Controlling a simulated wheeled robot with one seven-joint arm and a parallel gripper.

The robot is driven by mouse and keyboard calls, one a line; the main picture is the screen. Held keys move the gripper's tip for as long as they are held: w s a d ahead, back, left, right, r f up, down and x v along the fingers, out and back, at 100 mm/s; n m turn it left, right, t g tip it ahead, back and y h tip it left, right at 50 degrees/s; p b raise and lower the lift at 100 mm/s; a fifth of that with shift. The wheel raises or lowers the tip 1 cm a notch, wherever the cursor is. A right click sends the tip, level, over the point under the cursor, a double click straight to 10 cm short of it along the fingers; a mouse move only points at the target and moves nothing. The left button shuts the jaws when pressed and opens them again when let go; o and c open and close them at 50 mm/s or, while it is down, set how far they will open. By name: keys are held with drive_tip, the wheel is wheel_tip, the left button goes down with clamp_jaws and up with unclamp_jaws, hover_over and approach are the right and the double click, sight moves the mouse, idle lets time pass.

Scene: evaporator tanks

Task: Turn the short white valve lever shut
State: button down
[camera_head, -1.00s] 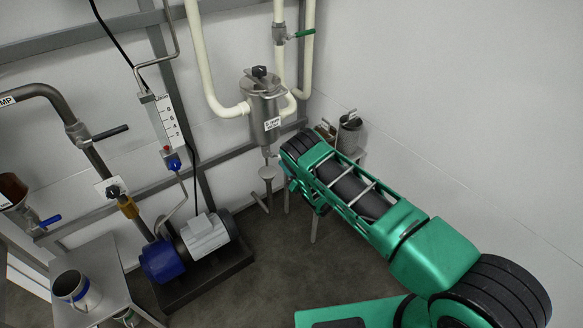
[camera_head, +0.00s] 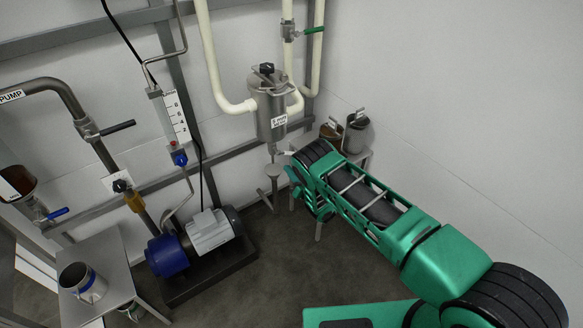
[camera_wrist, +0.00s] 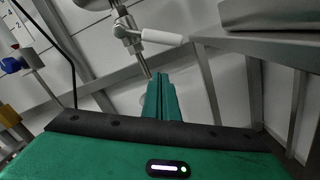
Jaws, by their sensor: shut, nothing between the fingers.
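The short white valve lever (camera_wrist: 162,37) sticks out to the right from a metal valve (camera_wrist: 128,30) at the top of the wrist view. In the head view the lever (camera_head: 288,153) is a small pale spot below the steel tank (camera_head: 271,105), beside my wrist. My gripper (camera_wrist: 158,82) has its green fingers together and empty. The fingertips are below the lever and right of the outlet pipe, apart from the lever as far as I can tell. In the head view my arm mostly hides the fingers.
A small grey stand (camera_head: 358,160) carrying metal jugs (camera_head: 356,130) is just right of my wrist; its edge also shows in the wrist view (camera_wrist: 265,47). A blue-and-grey pump (camera_head: 208,232) is at the left on the floor.

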sight(286, 153)
drive_tip(key=v, duration=0.9)
drive_tip(key=shift+a+f+m+t+h, duration=0.8)
drive_tip(key=shift+a+f+m+t, duration=0.5)
drive_tip(key=shift+a+f+t, duration=0.9)
drive_tip(key=w+r+t, duration=0.1)
drive_tip(key=w+r, duration=0.6)
drive_tip(key=w, duration=0.3)
drive_tip(key=shift+h, duration=0.3)
drive_tip(key=shift+a+r, duration=0.15)
drive_tip(key=shift+a, duration=0.15)
